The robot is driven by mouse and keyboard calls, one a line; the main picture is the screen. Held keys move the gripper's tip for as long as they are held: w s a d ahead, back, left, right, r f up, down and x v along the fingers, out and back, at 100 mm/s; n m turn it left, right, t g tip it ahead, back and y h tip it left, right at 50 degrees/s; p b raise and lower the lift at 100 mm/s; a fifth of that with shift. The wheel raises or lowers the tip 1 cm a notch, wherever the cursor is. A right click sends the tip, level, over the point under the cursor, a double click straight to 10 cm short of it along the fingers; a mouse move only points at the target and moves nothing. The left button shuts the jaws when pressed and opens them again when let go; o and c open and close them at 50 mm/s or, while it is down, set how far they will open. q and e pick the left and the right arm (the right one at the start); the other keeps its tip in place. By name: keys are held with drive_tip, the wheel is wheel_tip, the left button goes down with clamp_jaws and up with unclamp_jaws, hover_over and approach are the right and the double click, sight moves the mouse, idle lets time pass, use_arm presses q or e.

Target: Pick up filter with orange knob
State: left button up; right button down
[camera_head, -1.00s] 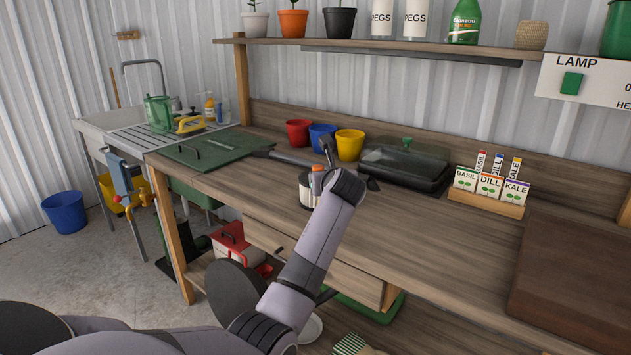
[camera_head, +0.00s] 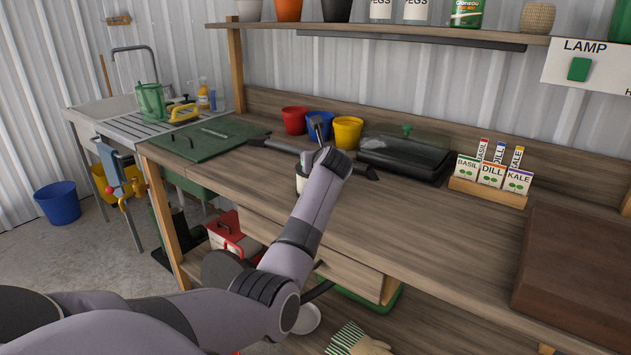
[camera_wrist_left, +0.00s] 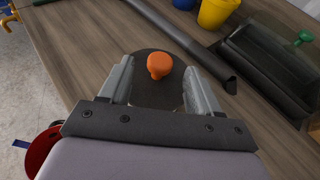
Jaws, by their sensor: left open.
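The filter's orange knob (camera_wrist_left: 158,65) stands on a round dark lid (camera_wrist_left: 150,88) in the left wrist view. My left gripper (camera_wrist_left: 160,82) is open, with one finger on each side of the lid and the knob between and slightly beyond them. I cannot tell whether the fingers touch the filter. In the head view, a silver piece of the filter's body (camera_head: 302,183) shows on the workbench beside my left wrist, which hides the knob and most of the filter. My right gripper is in neither view.
A dark long-handled tool (camera_head: 278,146) lies behind the filter, close to my gripper. Red, blue and yellow pots (camera_head: 347,132) and a dark covered tray (camera_head: 403,158) stand further back. Seed packets (camera_head: 490,174) are at the right. The bench front between is clear.

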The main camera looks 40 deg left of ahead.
use_arm(q)
drive_tip(key=shift+x, duration=1.1)
clamp_jaws()
drive_tip(key=shift+r, duration=0.1)
